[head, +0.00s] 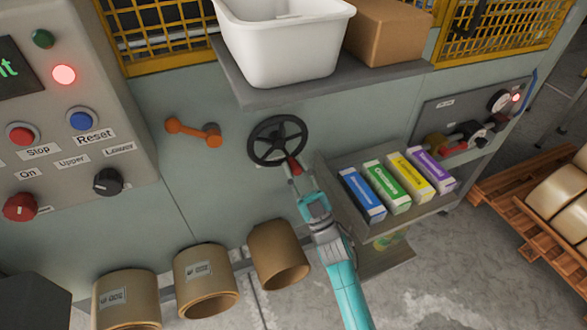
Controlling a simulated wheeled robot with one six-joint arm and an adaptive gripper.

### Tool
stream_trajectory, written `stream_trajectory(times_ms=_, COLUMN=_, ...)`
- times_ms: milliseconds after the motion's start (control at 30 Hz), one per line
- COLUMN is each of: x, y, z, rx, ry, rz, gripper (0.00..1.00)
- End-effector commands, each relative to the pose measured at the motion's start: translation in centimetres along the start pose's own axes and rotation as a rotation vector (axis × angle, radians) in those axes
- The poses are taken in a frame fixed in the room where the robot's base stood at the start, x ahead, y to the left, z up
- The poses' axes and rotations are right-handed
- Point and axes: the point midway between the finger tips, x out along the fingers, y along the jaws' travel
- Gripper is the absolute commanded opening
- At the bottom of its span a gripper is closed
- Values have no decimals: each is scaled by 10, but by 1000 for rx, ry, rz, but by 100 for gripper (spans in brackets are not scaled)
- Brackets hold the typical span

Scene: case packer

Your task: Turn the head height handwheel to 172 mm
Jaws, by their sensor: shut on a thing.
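The handwheel (277,140) is a black spoked wheel on the grey-green machine panel, below the shelf. A red handle (294,165) sticks out at its lower right rim. My gripper (293,171) reaches up from below and is shut on the red handle. The fingertips partly cover the handle. No millimetre reading for the head height is legible in this view.
An orange lever (193,131) is left of the wheel. A grey shelf (300,92) with a white bin (285,50) overhangs it. A shelf with several coloured boxes (398,183) stands right of my arm. Cardboard rolls (278,254) sit below. The control panel (75,120) is at left.

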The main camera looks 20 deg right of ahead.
Motion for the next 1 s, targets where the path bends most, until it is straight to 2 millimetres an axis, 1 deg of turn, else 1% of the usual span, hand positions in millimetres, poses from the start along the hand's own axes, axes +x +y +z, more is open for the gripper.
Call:
stream_trajectory(times_ms=367, x=2, y=1, z=-1, rx=-9, ry=3, rz=-7, gripper=0)
stream_trajectory(times_ms=400, x=2, y=1, z=-1, rx=-9, ry=3, rz=-7, gripper=35)
stream_trajectory(times_ms=467, x=2, y=1, z=-1, rx=-9, ry=3, rz=-7, gripper=50)
stream_trajectory(times_ms=733, x=1, y=1, z=0, rx=-7, ry=0, rz=-7, gripper=51)
stream_trajectory(times_ms=833, x=-3, y=1, z=0, rx=-7, ry=-1, rz=-7, gripper=51)
stream_trajectory(times_ms=933, x=-12, y=0, z=1, rx=-6, ry=-3, rz=-7, gripper=51)
stream_trajectory(times_ms=1000, x=-23, y=1, z=1, rx=-7, ry=-4, rz=-7, gripper=51)
